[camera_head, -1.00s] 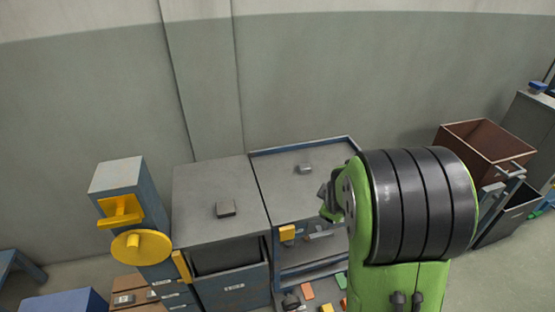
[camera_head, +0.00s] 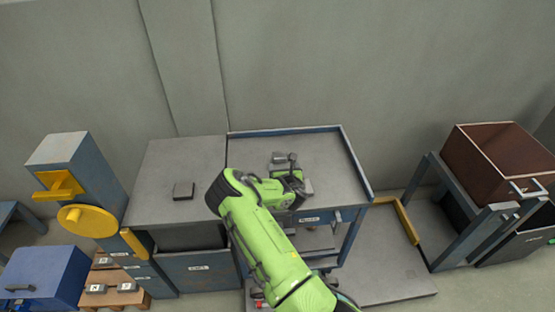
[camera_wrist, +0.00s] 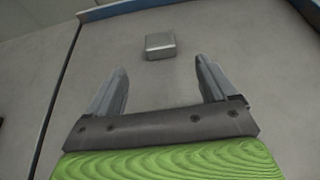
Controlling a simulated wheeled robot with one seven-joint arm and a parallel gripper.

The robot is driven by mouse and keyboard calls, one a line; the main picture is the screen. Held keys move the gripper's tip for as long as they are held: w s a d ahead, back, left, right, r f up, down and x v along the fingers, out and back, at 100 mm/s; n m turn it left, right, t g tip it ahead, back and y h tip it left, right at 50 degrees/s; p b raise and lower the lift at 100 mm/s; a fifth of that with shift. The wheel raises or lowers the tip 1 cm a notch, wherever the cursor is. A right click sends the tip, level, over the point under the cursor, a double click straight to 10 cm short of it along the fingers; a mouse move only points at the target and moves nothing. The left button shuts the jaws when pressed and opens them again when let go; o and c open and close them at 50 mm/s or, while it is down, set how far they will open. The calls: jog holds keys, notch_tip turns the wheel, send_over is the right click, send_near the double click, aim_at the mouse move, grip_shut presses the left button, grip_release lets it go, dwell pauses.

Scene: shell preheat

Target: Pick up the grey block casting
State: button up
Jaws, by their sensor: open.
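The grey block casting (camera_wrist: 160,45) lies on the blue-rimmed grey table, ahead of my fingertips in the wrist view. It is a small, smooth block with rounded edges. My gripper (camera_wrist: 161,70) is open, its two grey fingers apart with nothing between them. The block sits beyond the fingertips, roughly centred between their lines, and is not touched. In the head view my green arm reaches over the table, and the small grey shape (camera_head: 280,157) beside the wrist appears to be the block, partly crowded by the gripper.
The table has a raised blue rim (camera_head: 357,160) at its back and right. A darker block (camera_head: 183,190) lies on the grey cabinet top (camera_head: 150,165) to the left. A yellow-and-blue post (camera_head: 70,170) stands further left. A brown bin (camera_head: 505,150) stands on the right.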

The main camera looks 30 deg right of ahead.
aim_at(280, 158)
jog(key=b+x, duration=0.1)
jog(key=x, duration=0.2)
jog(key=shift+w+d+f, duration=0.2)
jog(key=shift+d+f, duration=0.05)
jog(key=shift+f, duration=0.1)
jog(key=b+x, duration=0.2)
jog(key=x, duration=0.4)
jog(key=shift+a, duration=0.2)
jog(key=shift+r, duration=0.1)
jog(key=c, duration=1.1)
jog(key=shift+c, duration=0.6)
jog(key=shift+r, duration=0.1)
